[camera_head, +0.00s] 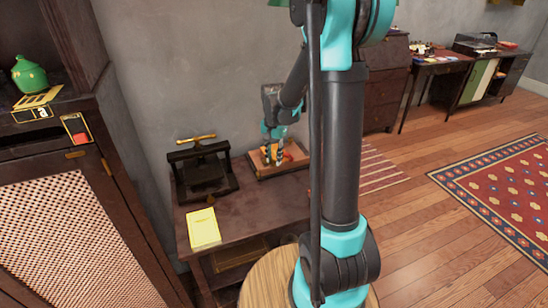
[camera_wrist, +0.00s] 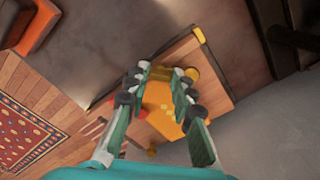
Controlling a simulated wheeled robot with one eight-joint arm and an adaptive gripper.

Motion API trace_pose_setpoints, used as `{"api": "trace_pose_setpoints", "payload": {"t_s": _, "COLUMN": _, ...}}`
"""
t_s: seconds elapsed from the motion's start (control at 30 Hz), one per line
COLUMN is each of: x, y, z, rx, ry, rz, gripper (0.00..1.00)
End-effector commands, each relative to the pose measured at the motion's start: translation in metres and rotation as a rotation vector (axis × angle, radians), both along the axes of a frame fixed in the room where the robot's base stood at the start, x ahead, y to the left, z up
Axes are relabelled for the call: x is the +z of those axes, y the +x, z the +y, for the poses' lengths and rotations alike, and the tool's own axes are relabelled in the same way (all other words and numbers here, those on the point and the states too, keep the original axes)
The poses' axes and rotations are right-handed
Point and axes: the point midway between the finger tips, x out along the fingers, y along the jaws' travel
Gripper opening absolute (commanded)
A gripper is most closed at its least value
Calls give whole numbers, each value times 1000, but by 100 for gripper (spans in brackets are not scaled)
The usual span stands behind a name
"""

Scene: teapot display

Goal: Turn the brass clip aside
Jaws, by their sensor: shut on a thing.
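In the wrist view my gripper (camera_wrist: 161,75) reaches down over a wooden tray (camera_wrist: 216,88). Its two fingertips stand a little apart, with a brass-coloured piece that looks like the brass clip (camera_wrist: 192,74) between them, its end showing beside the right fingertip. The fingers hide most of it. A yellow-orange thing (camera_wrist: 165,122) with pale squares lies between the fingers, nearer the palm. In the head view my gripper (camera_head: 273,153) is low over the same tray (camera_head: 295,160); the clip cannot be made out there.
The tray stands on a dark table (camera_head: 265,212) against the grey wall. A black press with a brass handle (camera_head: 196,139) stands to its left, and a yellow card (camera_head: 203,229) lies in front. A cabinet (camera_head: 70,230) with a green teapot (camera_head: 29,75) is at far left.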

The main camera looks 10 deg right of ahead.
Motion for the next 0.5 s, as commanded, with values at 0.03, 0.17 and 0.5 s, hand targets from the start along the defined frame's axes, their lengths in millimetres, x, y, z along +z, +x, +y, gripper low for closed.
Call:
{"api": "trace_pose_setpoints", "payload": {"t_s": 0.03, "x": 0, "y": 0, "z": 0, "rx": 43, "ry": 0, "rz": 0, "gripper": 0}}
{"api": "trace_pose_setpoints", "payload": {"t_s": 0.17, "x": 0, "y": 0, "z": 0, "rx": 167, "ry": 0, "rz": 0, "gripper": 0}}
{"api": "trace_pose_setpoints", "payload": {"t_s": 0.5, "x": 0, "y": 0, "z": 0, "rx": 486, "ry": 0, "rz": 0, "gripper": 0}}
